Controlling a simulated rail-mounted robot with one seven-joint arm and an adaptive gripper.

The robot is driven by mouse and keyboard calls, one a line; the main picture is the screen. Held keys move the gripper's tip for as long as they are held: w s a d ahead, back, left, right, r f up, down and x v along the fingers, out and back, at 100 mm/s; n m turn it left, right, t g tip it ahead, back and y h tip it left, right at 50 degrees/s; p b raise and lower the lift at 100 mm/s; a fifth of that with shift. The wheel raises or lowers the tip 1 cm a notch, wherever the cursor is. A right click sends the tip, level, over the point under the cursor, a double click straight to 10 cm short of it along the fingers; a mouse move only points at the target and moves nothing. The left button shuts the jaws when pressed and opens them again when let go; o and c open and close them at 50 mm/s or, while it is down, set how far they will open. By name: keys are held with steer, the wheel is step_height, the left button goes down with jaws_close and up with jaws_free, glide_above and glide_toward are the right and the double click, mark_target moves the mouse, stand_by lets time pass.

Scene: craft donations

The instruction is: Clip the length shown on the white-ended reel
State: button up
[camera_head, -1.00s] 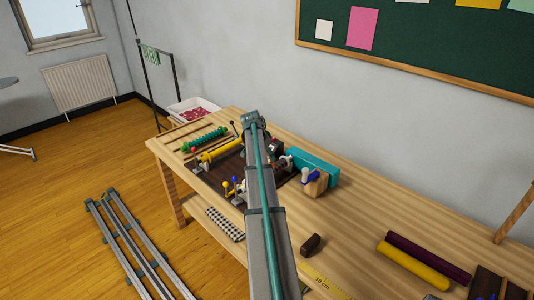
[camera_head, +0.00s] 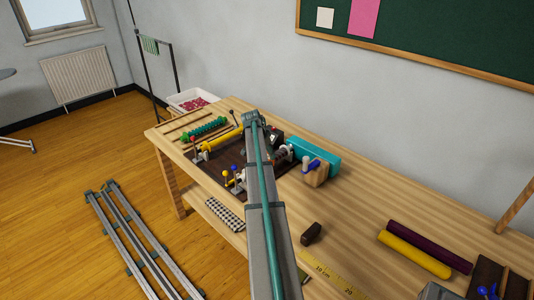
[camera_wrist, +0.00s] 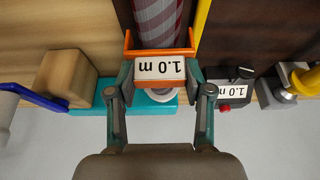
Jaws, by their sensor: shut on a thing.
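My gripper (camera_wrist: 160,72) is shut on an orange clip (camera_wrist: 160,53) with a white "1.0 m" plate (camera_wrist: 160,69), upside down in the wrist view. The clip lies across the near end of a striped purple-and-grey roll (camera_wrist: 157,22). I cannot tell whether it is seated on the roll. A white round end (camera_wrist: 160,95) shows just below the plate, partly hidden. A dark box (camera_wrist: 238,75) with a red button, right of my gripper, also shows "1.0 m" (camera_wrist: 233,90). In the head view my arm hides the gripper and clip.
A teal block (camera_head: 318,156) and a wooden block (camera_head: 316,176) with a blue handle stand close by. A yellow roll (camera_head: 222,137) and green roll (camera_head: 205,128) lie farther left.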

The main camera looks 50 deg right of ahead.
steer(key=o, duration=0.9)
steer(key=shift+r, duration=0.1)
steer(key=v, duration=1.1)
steer(key=shift+w+a+r, duration=0.1)
steer(key=shift+a+r, duration=0.05)
steer(key=shift+r, duration=0.25)
